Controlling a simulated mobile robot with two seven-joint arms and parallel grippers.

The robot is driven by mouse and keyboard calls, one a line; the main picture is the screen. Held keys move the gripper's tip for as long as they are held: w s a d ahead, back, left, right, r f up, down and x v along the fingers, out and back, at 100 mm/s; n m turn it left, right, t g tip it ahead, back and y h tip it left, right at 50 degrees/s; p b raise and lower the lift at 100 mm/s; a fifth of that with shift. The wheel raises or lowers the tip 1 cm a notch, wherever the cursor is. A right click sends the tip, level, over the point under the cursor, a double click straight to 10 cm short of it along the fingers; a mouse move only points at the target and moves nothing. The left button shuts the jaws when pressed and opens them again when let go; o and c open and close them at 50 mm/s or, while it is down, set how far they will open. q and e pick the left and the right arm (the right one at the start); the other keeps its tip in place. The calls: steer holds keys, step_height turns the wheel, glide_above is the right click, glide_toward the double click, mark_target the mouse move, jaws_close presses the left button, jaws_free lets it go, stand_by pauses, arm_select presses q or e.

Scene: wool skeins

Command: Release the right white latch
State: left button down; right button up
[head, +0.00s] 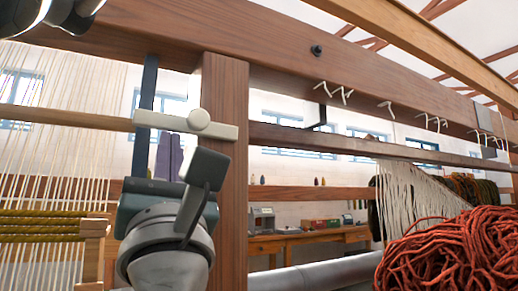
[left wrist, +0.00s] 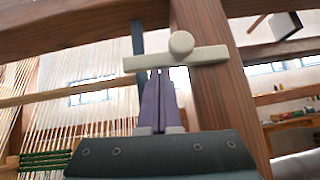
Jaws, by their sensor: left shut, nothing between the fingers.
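The white latch (head: 200,122) is a pale bar with a round knob, mounted at the left side of the brown upright post (head: 226,170). The bar lies roughly level, with its right part across the post and its left end over a dark blue upright strip (head: 148,90). My left gripper (head: 171,140) has purple fingers, shut and empty, pointing up just below the left half of the bar. In the left wrist view the fingertips (left wrist: 158,74) lie just under the latch (left wrist: 181,47), left of the knob. I cannot tell if they touch it. My right gripper is not in view.
Pale warp threads (head: 50,100) hang at left, with an olive woven band (head: 40,227) below. A thick wooden beam (head: 280,50) crosses above. Red wool (head: 450,252) is piled at lower right. A workbench (head: 310,237) stands behind.

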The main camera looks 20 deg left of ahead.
mark_target(201, 87)
arm_select(q)
steer(key=r+m+h+p, duration=0.3)
steer(key=m+h+p, duration=0.2)
steer(key=p, duration=0.4)
steer(key=r+m+t+h+p, duration=0.1)
steer(key=r+m+h+p, duration=0.2)
steer(key=m+h+p, duration=0.2)
steer(key=r+m+h+p, duration=0.3)
steer(key=m+h+p, duration=0.3)
steer(key=m+p, duration=0.4)
steer(key=shift+w+d+r+t+p, duration=0.25)
steer(key=shift+w+d+t+p, duration=0.15)
steer(key=shift+p, duration=2.35)
steer(key=shift+w+d+f+m+g+h+p, duration=0.15)
steer(key=shift+m+g+h+p, duration=0.15)
steer(key=shift+m+p, duration=0.35)
